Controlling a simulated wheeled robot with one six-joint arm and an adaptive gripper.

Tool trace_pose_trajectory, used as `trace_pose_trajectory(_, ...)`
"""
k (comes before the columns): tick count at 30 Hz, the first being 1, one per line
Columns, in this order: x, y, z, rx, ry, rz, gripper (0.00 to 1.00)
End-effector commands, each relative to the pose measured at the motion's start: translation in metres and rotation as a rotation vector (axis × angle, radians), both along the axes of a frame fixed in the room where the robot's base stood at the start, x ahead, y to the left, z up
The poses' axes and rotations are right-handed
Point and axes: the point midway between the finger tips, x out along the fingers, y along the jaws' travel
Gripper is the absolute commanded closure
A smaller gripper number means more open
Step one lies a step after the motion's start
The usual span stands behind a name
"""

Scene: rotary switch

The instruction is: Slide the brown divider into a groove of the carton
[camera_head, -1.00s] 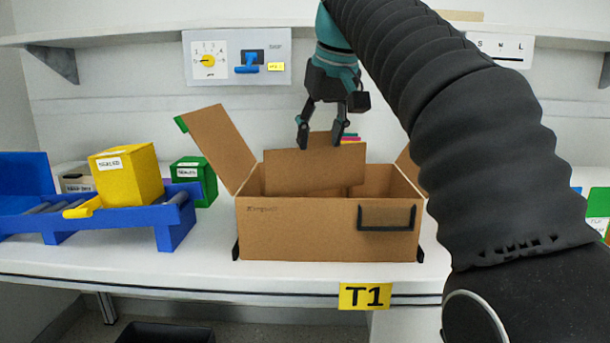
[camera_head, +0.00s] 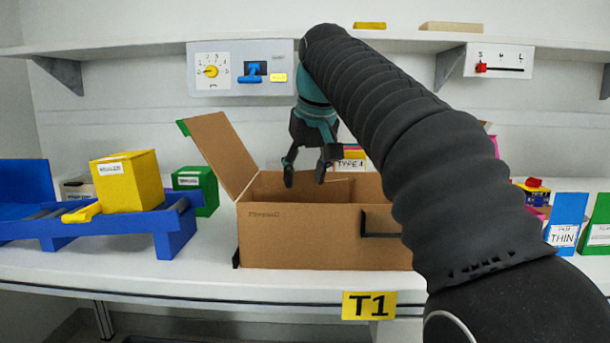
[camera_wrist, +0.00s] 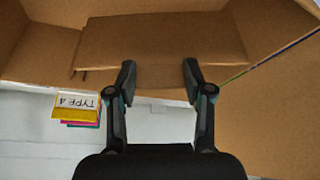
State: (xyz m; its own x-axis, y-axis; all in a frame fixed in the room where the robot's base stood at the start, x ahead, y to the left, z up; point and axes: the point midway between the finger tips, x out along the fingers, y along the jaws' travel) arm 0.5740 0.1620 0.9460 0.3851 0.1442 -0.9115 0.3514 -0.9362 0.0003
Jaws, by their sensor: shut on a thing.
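The open carton (camera_head: 320,238) stands on the table. Its left flap is raised and my arm covers its right part. My gripper (camera_head: 305,181) is low at the carton's mouth, fingertips near the back wall's top. The brown divider (camera_head: 335,190) is mostly down inside the carton, hidden by the front wall. In the wrist view my fingertips (camera_wrist: 158,82) stand apart with brown board between them, and the broad divider panel (camera_wrist: 160,38) lies just beyond. My gripper is shut on the divider. Whether its edges sit in a groove cannot be told.
A blue roller stand (camera_head: 100,225) with a yellow box (camera_head: 125,182) is at left, beside a green box (camera_head: 196,188). A TYPE 4 stack (camera_head: 352,162) is behind the carton. Wall switch panels (camera_head: 240,68) hang above.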

Motion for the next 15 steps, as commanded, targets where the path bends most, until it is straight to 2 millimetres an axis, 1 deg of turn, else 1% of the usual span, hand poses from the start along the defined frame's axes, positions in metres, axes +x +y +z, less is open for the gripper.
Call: trace_pose_trajectory(15, 0.0, 0.0, -0.012, 0.0, 0.0, 0.0, 0.74)
